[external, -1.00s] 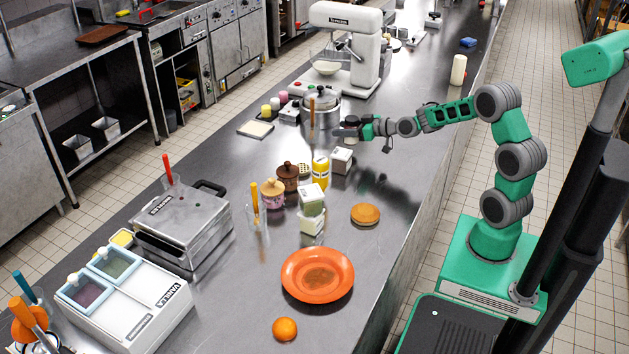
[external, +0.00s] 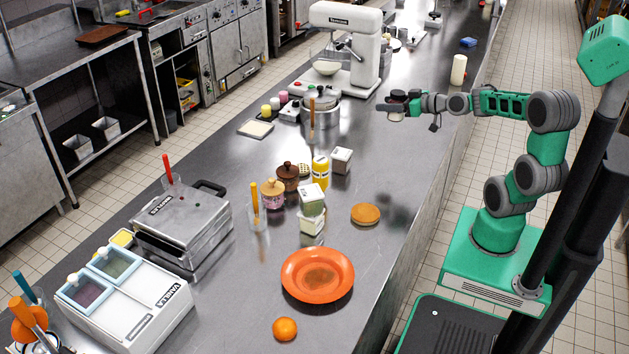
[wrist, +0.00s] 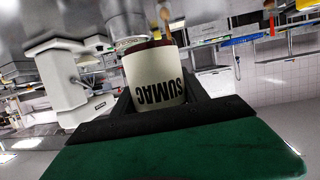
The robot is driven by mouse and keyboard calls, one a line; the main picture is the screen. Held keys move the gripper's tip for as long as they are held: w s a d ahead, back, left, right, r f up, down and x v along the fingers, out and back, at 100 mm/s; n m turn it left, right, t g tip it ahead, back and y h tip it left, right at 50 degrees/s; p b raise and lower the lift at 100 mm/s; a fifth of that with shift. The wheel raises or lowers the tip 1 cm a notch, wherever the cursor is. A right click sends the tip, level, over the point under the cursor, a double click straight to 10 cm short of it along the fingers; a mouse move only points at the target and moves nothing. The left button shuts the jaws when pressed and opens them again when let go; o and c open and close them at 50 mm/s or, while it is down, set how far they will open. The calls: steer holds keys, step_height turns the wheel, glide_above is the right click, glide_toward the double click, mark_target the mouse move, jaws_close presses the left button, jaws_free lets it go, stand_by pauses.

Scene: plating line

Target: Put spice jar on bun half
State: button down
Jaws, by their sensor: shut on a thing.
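The spice jar (wrist: 155,80) fills the middle of the wrist view, a pale jar with a dark SUMAC label and a dark red end. My gripper (external: 391,107) is shut on it, with black fingers on both sides. In the external view the jar (external: 397,117) is small and partly covered by the fingers, held up above the counter. The bun half (external: 365,213) is a round orange-brown disc lying flat on the counter, well below my gripper in the picture. Nothing lies on top of it. The bun half does not show in the wrist view.
To the bun's left are a stacked green-and-white container (external: 312,200), a yellow bottle (external: 320,172) and a white box (external: 342,160). The counter right of the bun is clear.

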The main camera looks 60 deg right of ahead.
steer(key=s+d+p, duration=0.1)
steer(key=s+d+r+h+p, duration=0.1)
steer(key=shift+m+p, duration=0.35)
steer(key=shift+m, duration=0.05)
steer(key=s+p, duration=0.1)
steer(key=f+p, duration=0.1)
steer(key=shift+s+a+p, duration=0.25)
steer(key=shift+s+p, duration=0.1)
steer(key=s+a+n+g+y+p, duration=0.15)
steer(key=s+a+n+y, duration=0.3)
steer(key=a, duration=0.55)
steer(key=s+a+f+n+g+y+p, duration=0.1)
steer(key=s+a+n+g+y, duration=0.3)
steer(key=a, duration=0.7)
steer(key=s+a+n+g+y+p, duration=0.1)
steer(key=s+a+n+y, duration=0.4)
steer(key=a, duration=0.5)
steer(key=y+b, duration=0.1)
steer(key=b, duration=1.5)
glide_above(358, 214)
steer(key=shift+m, duration=0.25)
steer(key=f, duration=0.9)
steer(key=shift+s+d, duration=0.15)
steer(key=shift+s, duration=0.1)
steer(key=f, duration=0.3)
steer(key=shift+w+f, duration=0.25)
steer(key=shift+w, duration=0.15)
steer(key=shift+f, duration=0.3)
